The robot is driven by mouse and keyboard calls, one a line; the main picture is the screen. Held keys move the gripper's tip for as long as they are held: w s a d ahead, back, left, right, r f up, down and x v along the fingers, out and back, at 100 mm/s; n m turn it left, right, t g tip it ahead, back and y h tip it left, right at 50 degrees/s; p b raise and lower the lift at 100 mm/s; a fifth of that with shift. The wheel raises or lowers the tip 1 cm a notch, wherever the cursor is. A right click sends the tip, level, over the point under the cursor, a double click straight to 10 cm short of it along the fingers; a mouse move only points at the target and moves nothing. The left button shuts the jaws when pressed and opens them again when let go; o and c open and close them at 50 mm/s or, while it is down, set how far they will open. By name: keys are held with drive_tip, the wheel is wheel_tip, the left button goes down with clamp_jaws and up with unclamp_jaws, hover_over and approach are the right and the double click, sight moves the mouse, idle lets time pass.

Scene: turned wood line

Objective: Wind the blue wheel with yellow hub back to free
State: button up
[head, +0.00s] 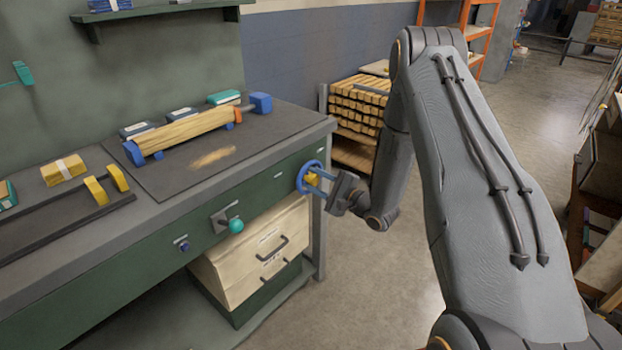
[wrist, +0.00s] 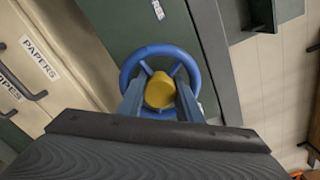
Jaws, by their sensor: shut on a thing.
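The blue wheel (head: 303,179) with its yellow hub (head: 312,180) is mounted on the green front of the bench, near its right end. In the wrist view the wheel's blue rim (wrist: 132,67) circles the yellow hub (wrist: 160,91). My gripper (head: 317,184) reaches the wheel from the right. Its two blue-grey fingers lie on either side of the hub, inside the rim, and are shut on the hub. The lower part of the rim is hidden behind the gripper in the wrist view.
A teal knob (head: 236,225) and a small blue knob (head: 182,246) sit on the bench front to the left. Cream drawers (head: 262,245) stand below. A wooden piece (head: 185,131) lies on the bench top. A stack of wood (head: 358,103) stands behind.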

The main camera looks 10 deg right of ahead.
drive_tip(key=n, duration=0.9)
drive_tip(key=shift+f, duration=0.1)
drive_tip(key=n, duration=0.5)
drive_tip(key=shift+n, duration=0.4)
drive_tip(key=n, duration=0.4)
drive_tip(key=shift+n+b, duration=0.3)
drive_tip(key=n, duration=0.5)
drive_tip(key=shift+w+d, duration=0.1)
drive_tip(key=n+b, duration=0.1)
drive_tip(key=n, duration=0.8)
drive_tip(key=shift+n+b, duration=0.55)
drive_tip(key=shift+n, duration=1.55)
